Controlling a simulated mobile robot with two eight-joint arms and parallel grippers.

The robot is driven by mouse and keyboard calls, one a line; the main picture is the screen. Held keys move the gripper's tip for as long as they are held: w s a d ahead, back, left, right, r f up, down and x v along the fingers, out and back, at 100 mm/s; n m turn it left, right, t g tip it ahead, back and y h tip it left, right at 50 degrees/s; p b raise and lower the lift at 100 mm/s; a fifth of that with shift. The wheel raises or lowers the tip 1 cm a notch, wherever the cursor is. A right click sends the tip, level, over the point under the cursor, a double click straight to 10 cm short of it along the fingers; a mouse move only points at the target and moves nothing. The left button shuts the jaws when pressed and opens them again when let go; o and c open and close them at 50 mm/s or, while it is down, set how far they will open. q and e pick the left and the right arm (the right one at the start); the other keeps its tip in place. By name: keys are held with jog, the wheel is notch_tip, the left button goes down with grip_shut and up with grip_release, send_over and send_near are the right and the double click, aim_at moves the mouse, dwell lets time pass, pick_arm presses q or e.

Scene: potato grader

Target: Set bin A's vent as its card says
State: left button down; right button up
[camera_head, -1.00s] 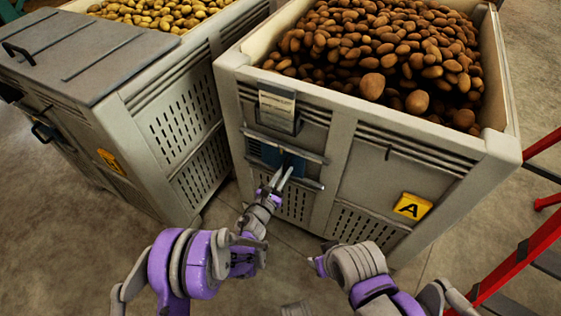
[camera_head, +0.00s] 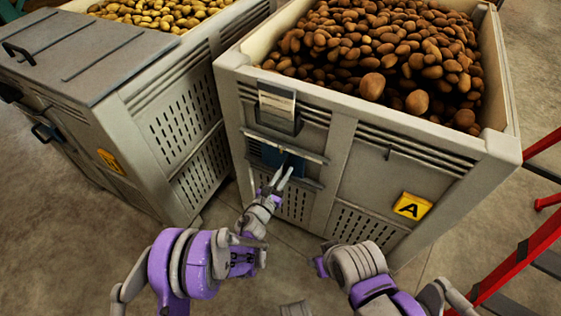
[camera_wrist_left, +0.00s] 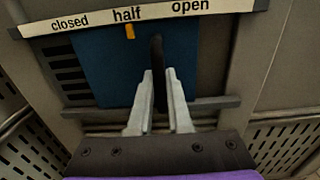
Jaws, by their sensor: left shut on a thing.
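Bin A (camera_head: 340,160) is a grey slatted bin full of brown potatoes, with a yellow A plate (camera_head: 411,206) on its front. Its card (camera_head: 277,103) sits in a holder above the vent; its print is too small to read. The plate's orange pointer (camera_wrist_left: 130,32) stands under "half". My left gripper (camera_wrist_left: 160,78) is shut on the dark upright handle (camera_wrist_left: 157,52) of the plate. My right gripper (camera_head: 320,265) is low in the head view, away from the bin; its jaws are unclear.
A second grey bin (camera_head: 150,110) with yellow potatoes and a partial grey lid (camera_head: 80,50) stands close on the left. A red ladder-like frame (camera_head: 515,260) stands at the right. Bare concrete floor (camera_head: 300,240) lies in front of bin A.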

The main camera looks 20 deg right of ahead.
aim_at(272, 156)
pick_arm(q)
jog(key=shift+w+a+b, duration=0.65)
jog(key=shift+w+a, duration=1.8)
jog(key=shift+a, duration=0.1)
jog(key=shift+c, duration=1)
grip_release()
